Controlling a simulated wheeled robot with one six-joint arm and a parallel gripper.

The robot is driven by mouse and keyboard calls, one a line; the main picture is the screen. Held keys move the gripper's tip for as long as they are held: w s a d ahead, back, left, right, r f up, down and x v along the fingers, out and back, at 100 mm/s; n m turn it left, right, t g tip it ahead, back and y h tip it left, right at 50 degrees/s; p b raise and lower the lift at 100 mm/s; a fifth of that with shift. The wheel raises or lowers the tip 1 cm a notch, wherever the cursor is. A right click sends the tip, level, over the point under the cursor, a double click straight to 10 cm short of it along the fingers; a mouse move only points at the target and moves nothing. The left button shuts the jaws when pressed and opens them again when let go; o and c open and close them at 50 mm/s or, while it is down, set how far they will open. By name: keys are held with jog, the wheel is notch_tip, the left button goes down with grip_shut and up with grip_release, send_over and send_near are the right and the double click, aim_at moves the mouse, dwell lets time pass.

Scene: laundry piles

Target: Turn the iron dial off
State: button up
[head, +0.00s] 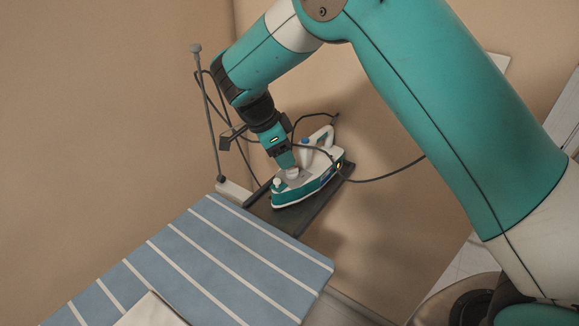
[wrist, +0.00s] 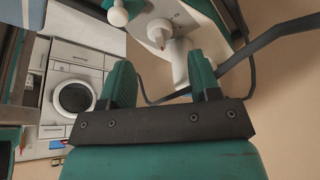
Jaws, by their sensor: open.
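The white and teal iron (head: 318,176) sits on a dark rest (head: 272,215) at the end of the ironing board. My gripper (head: 290,168) is just above the iron's top, pointing down. In the wrist view my gripper (wrist: 162,72) is open, its two teal fingers apart with nothing between them. I cannot tell the dial's setting.
A blue and white striped ironing board (head: 205,262) extends to the lower left. A dark cord (head: 385,176) runs right from the iron. A thin upright pole (head: 208,115) stands behind my gripper. A white washing machine (wrist: 75,95) is in the wrist view's left.

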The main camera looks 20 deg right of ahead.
aim_at(292, 172)
jog(key=shift+p+x, duration=0.3)
jog(key=shift+x, duration=2.4)
jog(key=c, duration=0.9)
